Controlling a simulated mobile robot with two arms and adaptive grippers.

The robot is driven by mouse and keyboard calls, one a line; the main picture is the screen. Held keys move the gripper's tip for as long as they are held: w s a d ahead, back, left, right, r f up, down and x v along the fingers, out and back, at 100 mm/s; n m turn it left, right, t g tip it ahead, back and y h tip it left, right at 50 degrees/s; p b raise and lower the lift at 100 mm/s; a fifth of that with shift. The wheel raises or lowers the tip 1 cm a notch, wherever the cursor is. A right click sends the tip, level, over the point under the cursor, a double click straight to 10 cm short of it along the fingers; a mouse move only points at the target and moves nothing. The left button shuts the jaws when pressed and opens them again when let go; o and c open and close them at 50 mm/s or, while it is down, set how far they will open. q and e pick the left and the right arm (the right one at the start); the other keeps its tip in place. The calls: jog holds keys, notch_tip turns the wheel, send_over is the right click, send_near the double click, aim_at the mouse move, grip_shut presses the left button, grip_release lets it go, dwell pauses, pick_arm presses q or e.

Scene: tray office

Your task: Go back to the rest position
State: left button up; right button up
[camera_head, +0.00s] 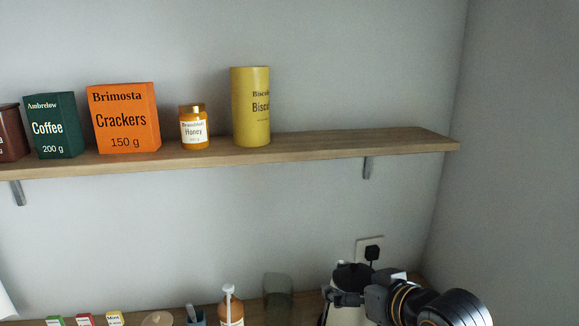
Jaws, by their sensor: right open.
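My right gripper (350,290) is at the bottom right, with its arm running off the lower right. It is dark, and its jaws are open. It overlaps a pale jug or kettle with a dark top (342,314) on the lower surface. I cannot tell whether they touch. Nothing shows held in it. My left gripper is out of view.
A wooden shelf (300,146) holds a coffee box (52,126), crackers (124,119), honey (194,128) and a yellow biscuit tin (251,107). Below stand a pump bottle (231,310), a glass (278,290) and small boxes (85,320). A plug (372,252) sits in the wall.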

jog(key=s+d+f+m+g+h, duration=0.1)
jog(key=s+d+f+g, duration=0.1)
jog(key=s+f, duration=0.55)
jog(key=s+d+f+g+h, duration=0.25)
jog(key=s+f, duration=0.25)
jog(key=f, duration=0.6)
jog(key=s+d+f+g+h, duration=0.15)
jog(key=s+f, duration=0.25)
jog(key=s, duration=0.4)
jog(key=s+d+f+g, duration=0.25)
jog(key=s+f, duration=0.25)
jog(key=s, duration=0.3)
notch_tip(320, 180, down, 29)
jog(key=s+b, duration=0.2)
jog(key=s+d+f+g+b, duration=0.1)
jog(key=s+d+f+g, duration=0.1)
jog(key=s+f, duration=1.4)
jog(key=shift+d+f+b, duration=0.35)
jog(key=shift+d+f, duration=0.2)
